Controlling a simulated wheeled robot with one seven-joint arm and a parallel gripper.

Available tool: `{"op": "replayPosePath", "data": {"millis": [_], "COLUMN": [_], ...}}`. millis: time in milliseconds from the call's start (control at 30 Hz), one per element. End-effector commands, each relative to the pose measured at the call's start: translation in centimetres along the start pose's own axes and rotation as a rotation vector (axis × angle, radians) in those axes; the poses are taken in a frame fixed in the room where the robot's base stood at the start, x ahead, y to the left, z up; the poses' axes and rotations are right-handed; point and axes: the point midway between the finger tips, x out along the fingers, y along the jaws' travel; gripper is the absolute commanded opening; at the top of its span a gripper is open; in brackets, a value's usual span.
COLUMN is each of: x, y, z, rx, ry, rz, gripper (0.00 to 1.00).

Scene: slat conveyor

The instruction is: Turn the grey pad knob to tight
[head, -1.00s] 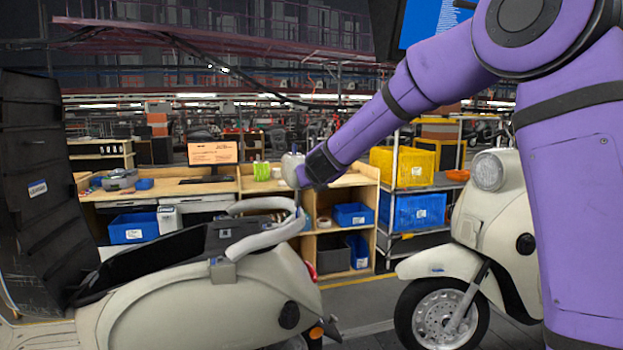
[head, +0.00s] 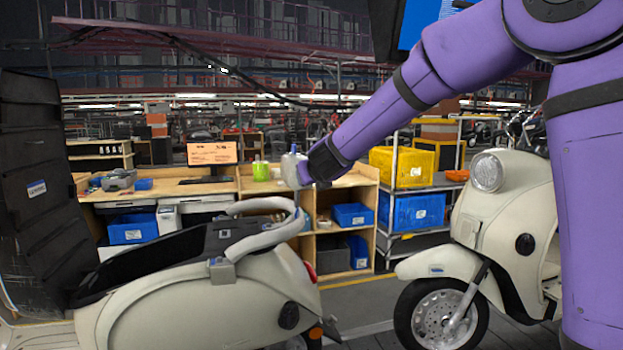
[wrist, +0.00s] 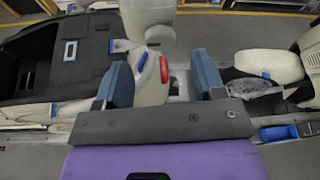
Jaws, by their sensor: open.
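My gripper (wrist: 162,78) is open in the wrist view, with a blue-grey finger on each side. A small pale part with a blue mark and a red mark (wrist: 164,69) shows in the gap between the fingers; I cannot tell whether it is the grey pad knob. The fingers do not visibly close on it. In the head view my gripper (head: 296,180) is above the rear end of the cream scooter's pale grab rail (head: 275,238). A grey block (head: 222,271) sits under that rail at the scooter's side. The knob's setting cannot be read.
The scooter's open black seat bay (head: 160,255) lies left of my gripper. A second cream scooter (head: 490,215) stands at right. Behind are a wooden workbench (head: 340,182) and a rack with a yellow bin (head: 403,166) and a blue bin (head: 412,210).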

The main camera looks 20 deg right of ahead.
Motion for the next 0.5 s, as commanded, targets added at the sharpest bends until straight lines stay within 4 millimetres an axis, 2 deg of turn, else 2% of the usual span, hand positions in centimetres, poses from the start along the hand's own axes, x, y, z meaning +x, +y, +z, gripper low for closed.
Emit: {"op": "replayPosePath", "data": {"millis": [33, 200, 500], "x": [-1.1, -3.8, -6.5], "y": [0.0, -0.1, 0.0], "z": [0.1, 0.0, 0.0], "rx": [-0.001, -0.001, -0.001], "ry": [-0.002, -0.002, 0.000], "rz": [0.000, -0.001, 0.000], "gripper": [0.63, 0.63, 0.63]}}
